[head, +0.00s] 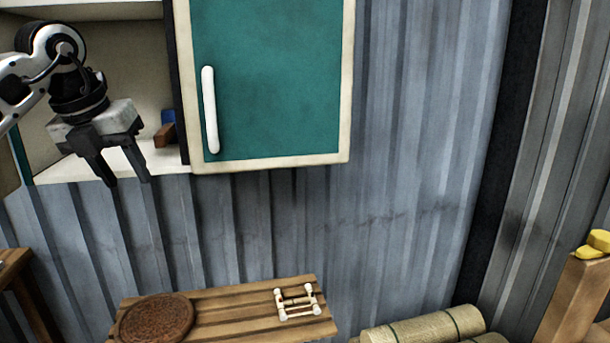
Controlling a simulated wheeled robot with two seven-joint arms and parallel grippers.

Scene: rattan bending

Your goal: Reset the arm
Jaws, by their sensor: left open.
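My left gripper (127,181) hangs in the upper left, in front of an open wall cabinet (100,172). Its two dark fingers point down and stand apart with nothing between them. The left arm comes in from the left edge. My right gripper is not in this view.
A teal cabinet door (275,80) with a white handle (210,110) hangs right of the gripper. Below, a slatted wooden table (235,315) holds a round brown woven mat (155,319) and a small white-ended frame (297,301). Rolled bundles (425,327) lie lower right. A yellow object (596,244) sits on a wooden post.

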